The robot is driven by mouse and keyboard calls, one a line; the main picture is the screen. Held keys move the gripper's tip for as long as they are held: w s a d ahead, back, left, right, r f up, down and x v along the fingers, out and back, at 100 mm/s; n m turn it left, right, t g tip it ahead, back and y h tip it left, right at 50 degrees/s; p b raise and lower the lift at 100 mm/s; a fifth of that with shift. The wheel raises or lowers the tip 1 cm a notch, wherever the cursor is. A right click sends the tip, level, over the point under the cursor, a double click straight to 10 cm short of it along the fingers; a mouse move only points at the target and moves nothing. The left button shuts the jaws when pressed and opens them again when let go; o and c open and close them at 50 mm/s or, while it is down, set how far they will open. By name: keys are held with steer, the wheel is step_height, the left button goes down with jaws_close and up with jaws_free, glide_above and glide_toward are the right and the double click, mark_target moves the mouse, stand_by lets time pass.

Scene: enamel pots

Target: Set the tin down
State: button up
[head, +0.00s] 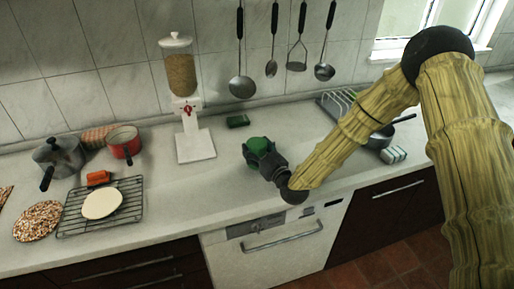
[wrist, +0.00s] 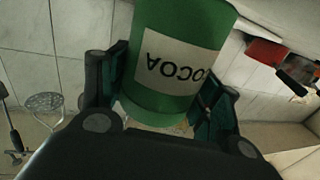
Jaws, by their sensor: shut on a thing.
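A green tin (wrist: 178,55) with a white label reading COCOA, upside down in the wrist view, sits between the two fingers of my gripper (wrist: 165,95). The fingers press on both its sides. In the head view the tin (head: 258,146) shows at the end of my gripper (head: 262,160), over the middle of the pale counter (head: 225,200). My gripper hides part of the tin. I cannot tell whether its base touches the counter.
A grain dispenser (head: 181,80) stands left of the tin, and a small green block (head: 237,121) lies behind it. A red pot (head: 123,143), a grey pot (head: 62,160) and a wire rack (head: 128,207) are at the left. A dark pan (head: 380,138) and a striped cloth (head: 393,155) are at the right. Utensils hang on the wall.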

steer(key=shift+f+b, duration=0.55)
steer(key=shift+b, duration=0.05)
steer(key=o, duration=1)
steer(key=shift+s, duration=0.1)
steer(key=shift+o, duration=0.7)
steer(key=shift+f, duration=0.15)
steer(key=shift+r+p, duration=0.7)
steer(key=shift+p, duration=0.1)
steer(key=b+v, duration=0.4)
steer(key=v, duration=0.7)
steer(key=shift+s+d, duration=0.25)
steer(key=shift+s, duration=0.1)
